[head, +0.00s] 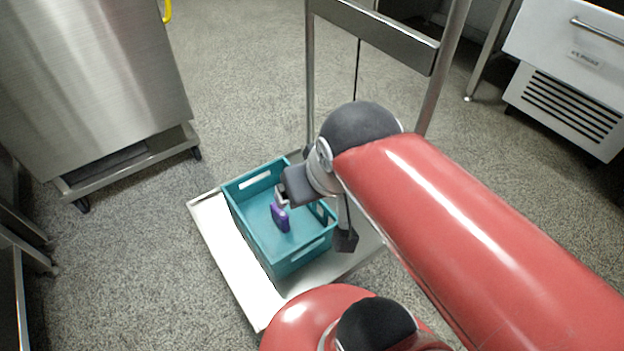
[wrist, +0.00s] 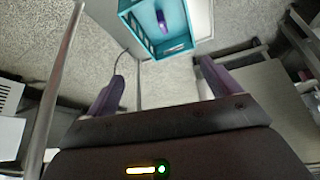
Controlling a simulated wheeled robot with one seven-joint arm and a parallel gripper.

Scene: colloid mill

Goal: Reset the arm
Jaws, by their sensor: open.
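My gripper (wrist: 161,70) is open and empty in the wrist view. Its two purple fingers stand apart, with pale platform and floor between them. In the head view my red arm reaches in from the right, and its grey end hangs over a teal crate (head: 296,263). The crate also shows at the top of the wrist view (wrist: 135,30). A small purple object (wrist: 162,20) lies inside it, apart from the fingers. In the head view a purple block shape shows just below the arm's end; I cannot tell whether it is that object or a finger.
The crate stands on a pale platform cart (head: 222,245) with an upright metal handle (head: 385,35) behind. A stainless steel cabinet (head: 95,75) stands at the left. A white unit with a vent (head: 570,85) is at the right. Speckled floor (head: 135,235) lies open around the cart.

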